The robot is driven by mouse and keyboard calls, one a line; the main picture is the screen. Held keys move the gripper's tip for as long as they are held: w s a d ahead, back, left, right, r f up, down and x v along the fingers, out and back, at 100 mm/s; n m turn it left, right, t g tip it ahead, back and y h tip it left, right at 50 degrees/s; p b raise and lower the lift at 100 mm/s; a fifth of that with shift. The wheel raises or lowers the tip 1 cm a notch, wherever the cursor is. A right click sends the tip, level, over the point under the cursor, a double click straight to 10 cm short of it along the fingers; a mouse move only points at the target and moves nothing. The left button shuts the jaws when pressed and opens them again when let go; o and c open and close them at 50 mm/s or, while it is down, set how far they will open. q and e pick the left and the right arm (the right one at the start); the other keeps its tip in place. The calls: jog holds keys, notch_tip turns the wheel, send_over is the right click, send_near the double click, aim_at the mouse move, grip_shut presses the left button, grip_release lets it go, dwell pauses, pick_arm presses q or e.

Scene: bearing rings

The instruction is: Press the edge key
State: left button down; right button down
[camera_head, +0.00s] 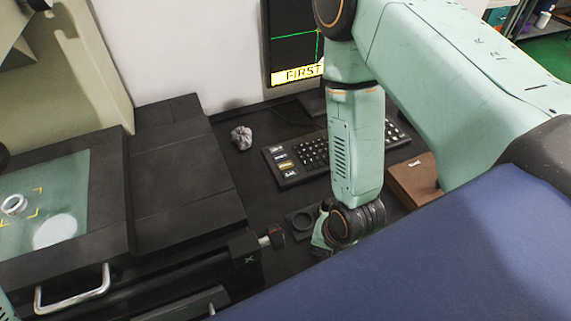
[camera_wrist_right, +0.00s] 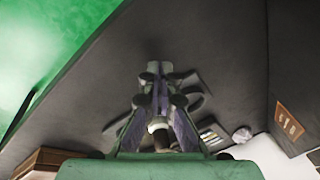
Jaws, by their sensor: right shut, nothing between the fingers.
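A black keyboard (camera_head: 318,155) lies on the dark bench below the screen. Its left end has a column of larger labelled keys (camera_head: 284,163), one of them yellow; their labels are too small to read. In the right wrist view some of these keys (camera_wrist_right: 212,134) show beyond my fingers. My right gripper (camera_head: 321,244) is low over the bench, in front of the keyboard and apart from it, partly hidden by my wrist. In the right wrist view its fingers (camera_wrist_right: 160,78) are shut with nothing between them.
A screen (camera_head: 294,45) reading "FIRST" stands behind. A crumpled grey lump (camera_head: 241,138) lies left of the keyboard, a brown box (camera_head: 413,181) to its right. A small dark plate (camera_head: 302,222) lies beside my right gripper. A ring (camera_head: 14,205) sits on the left machine's panel.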

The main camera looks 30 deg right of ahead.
aim_at(287, 167)
jog(key=w+r+m+t, duration=0.1)
jog(key=w+m, duration=0.2)
jog(key=w, duration=0.2)
jog(key=w+d+r+m+t, duration=0.1)
jog(key=w+r+m, duration=0.1)
jog(key=w+m, duration=0.1)
jog(key=w+r+m+t, duration=0.1)
jog(key=w+m, duration=0.2)
jog(key=w, duration=0.3)
jog(key=shift+w+d+r+p, duration=0.25)
jog(key=shift+w+d+p, duration=0.1)
jog(key=shift+d, duration=0.05)
jog(key=w+d+r+m+t, duration=0.3)
jog(key=w+r+m, duration=0.4)
jog(key=w, duration=0.4)
jog(key=shift+w+m, duration=0.2)
jog(key=shift+m, duration=0.3)
jog(key=shift+d+f, duration=0.1)
jog(key=shift+d, duration=0.05)
notch_tip(287, 167, down, 8)
jog(key=b, duration=0.5)
jog(key=shift+f+b, duration=0.35)
jog(key=shift+b, duration=0.15)
jog(key=shift+f, duration=0.1)
jog(key=shift+f+b, duration=0.3)
jog(key=shift+b, duration=0.2)
